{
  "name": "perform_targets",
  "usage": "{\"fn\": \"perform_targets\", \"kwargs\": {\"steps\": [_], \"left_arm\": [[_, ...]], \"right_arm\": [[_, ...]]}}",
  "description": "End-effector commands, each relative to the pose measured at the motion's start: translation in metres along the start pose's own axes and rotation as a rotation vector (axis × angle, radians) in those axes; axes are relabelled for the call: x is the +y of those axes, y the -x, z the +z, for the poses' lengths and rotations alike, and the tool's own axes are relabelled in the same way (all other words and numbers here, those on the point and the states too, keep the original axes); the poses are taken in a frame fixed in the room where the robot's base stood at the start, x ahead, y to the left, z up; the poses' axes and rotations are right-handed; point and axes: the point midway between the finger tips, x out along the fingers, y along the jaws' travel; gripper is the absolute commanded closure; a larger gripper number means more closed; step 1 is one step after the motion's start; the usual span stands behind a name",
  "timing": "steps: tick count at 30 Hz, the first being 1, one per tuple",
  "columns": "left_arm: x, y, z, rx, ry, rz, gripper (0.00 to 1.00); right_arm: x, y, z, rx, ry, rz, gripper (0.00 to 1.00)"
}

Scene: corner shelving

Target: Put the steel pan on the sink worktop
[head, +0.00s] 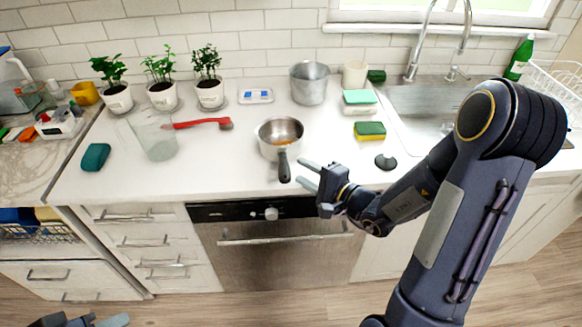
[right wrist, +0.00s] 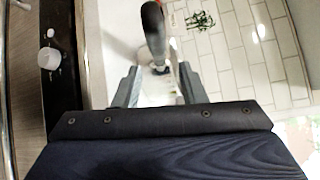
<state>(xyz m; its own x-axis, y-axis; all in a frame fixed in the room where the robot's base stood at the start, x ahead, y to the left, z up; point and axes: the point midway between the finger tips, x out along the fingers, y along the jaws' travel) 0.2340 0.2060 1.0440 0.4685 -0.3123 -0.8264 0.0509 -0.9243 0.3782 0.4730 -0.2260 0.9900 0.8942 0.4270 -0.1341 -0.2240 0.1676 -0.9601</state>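A steel pan (head: 268,132) with a black handle stands upright on the white worktop (head: 215,165), above the oven. Something orange-brown shows inside it. Its handle points toward the front edge. My right gripper (head: 299,172) is open and empty just right of the handle's end. In the right wrist view the dark handle (right wrist: 153,30) lies ahead of the gap between the open fingers (right wrist: 160,78), apart from them. My left gripper (head: 100,321) shows only partly at the bottom left edge, low over the floor. The sink (head: 418,105) is at the right, partly behind my right arm.
A tall steel pot (head: 309,85), sponges (head: 369,131), a black stopper (head: 385,161) and a red brush (head: 200,123) surround the pan. The worktop left of the pan's handle is clear.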

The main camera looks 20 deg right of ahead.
Motion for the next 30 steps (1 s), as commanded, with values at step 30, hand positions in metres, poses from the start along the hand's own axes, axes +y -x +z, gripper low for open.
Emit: {"fn": "perform_targets", "kwargs": {"steps": [30], "left_arm": [[-0.003, -0.006, 0.003, 0.0, 0.0, 0.0, 0.64]], "right_arm": [[0.017, 0.194, 0.152, -0.547, 0.919, 0.703, 0.62]]}}
